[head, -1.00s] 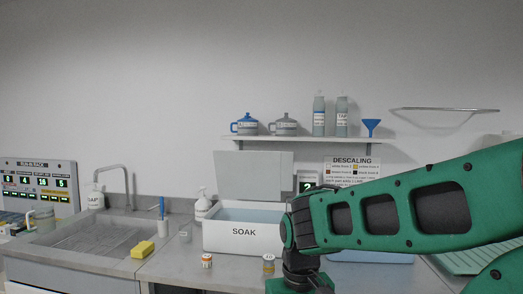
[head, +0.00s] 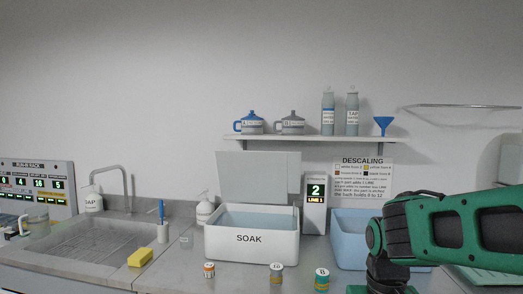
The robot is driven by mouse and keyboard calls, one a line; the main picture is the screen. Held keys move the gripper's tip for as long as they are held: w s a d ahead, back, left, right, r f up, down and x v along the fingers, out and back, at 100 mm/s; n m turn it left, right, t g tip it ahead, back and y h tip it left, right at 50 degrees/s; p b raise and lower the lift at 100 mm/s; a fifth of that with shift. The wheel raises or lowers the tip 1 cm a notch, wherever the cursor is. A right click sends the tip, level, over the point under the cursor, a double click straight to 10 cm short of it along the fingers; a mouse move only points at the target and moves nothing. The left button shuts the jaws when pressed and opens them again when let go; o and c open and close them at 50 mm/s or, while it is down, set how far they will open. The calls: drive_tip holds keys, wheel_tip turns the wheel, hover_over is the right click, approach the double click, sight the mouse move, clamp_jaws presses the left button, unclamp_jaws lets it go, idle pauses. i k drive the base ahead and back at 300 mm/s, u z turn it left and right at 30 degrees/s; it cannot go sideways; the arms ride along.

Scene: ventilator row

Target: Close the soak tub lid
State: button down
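The white soak tub (head: 251,243), marked SOAK, stands on the counter in the middle of the head view. Its grey lid (head: 258,174) stands up, open, at the tub's back edge. Bluish liquid shows inside the tub. My green and black arm comes in from the right, in front of a blue tub and clear of the soak tub. My gripper is out of view below the frame.
A blue tub (head: 348,236) stands right of the soak tub, partly behind my arm. A display reading 2 (head: 315,203) stands between them. Small jars (head: 276,273) (head: 322,279) (head: 209,270) line the counter front. A yellow sponge (head: 140,257) lies near the sink (head: 85,240).

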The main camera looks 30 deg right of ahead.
sight(265, 178)
drive_tip(key=z, duration=0.05)
drive_tip(key=i, duration=1)
drive_tip(key=u, duration=0.05)
